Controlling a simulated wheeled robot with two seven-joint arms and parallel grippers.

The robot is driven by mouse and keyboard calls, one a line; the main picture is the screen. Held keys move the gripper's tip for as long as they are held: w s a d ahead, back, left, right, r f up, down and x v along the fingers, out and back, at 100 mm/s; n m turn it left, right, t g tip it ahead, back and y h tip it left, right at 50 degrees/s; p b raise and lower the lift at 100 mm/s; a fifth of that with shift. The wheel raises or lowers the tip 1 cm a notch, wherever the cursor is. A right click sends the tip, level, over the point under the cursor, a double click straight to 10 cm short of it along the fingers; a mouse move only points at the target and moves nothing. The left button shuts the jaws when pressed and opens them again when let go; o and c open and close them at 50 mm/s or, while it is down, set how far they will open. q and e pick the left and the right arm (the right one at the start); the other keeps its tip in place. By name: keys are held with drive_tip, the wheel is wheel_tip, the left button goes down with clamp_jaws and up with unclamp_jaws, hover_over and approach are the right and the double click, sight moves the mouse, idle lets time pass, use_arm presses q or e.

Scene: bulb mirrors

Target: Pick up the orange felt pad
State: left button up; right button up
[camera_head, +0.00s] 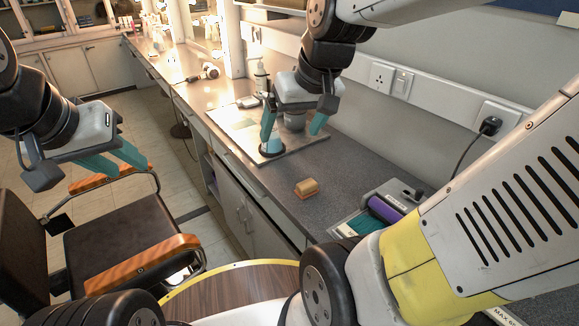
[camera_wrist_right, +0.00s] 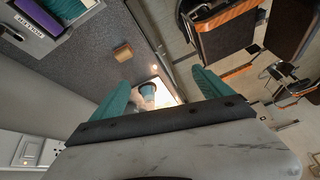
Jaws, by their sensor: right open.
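The small orange felt pad (camera_head: 307,187), a block with a yellowish side, lies on the dark grey counter, in front of the metal sheet in the head view. It also shows in the right wrist view (camera_wrist_right: 122,52), left of and beyond the fingertips. My right gripper (camera_head: 293,135) is open above the metal sheet, behind the pad, not touching it. In the wrist view its teal fingers (camera_wrist_right: 160,78) are wide apart, with a small cup showing between them.
A cup with blue contents (camera_head: 271,147) stands on the metal sheet (camera_head: 310,138) by my right fingers. A grey tray with a purple roll (camera_head: 385,209) stands right of the pad. A chair (camera_head: 110,240) stands before the counter. Counter around the pad is clear.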

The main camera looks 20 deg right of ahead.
drive_tip(key=w+d+f+n+g+h, duration=0.1)
drive_tip(key=w+d+f+g, duration=0.3)
drive_tip(key=w+f, duration=0.65)
drive_tip(key=n+g, duration=0.1)
hover_over(307, 183)
drive_tip(key=shift+h, duration=0.3)
drive_tip(key=f, duration=1.1)
drive_tip(key=shift+w+a+f, duration=0.2)
drive_tip(key=shift+a+f, duration=0.05)
drive_tip(key=shift+f, duration=0.15)
drive_tip(key=f, duration=0.8)
drive_tip(key=shift+s+d, duration=0.25)
drive_tip(key=c, duration=1.5)
drive_tip(key=shift+o, duration=0.2)
drive_tip(key=shift+r, duration=0.2)
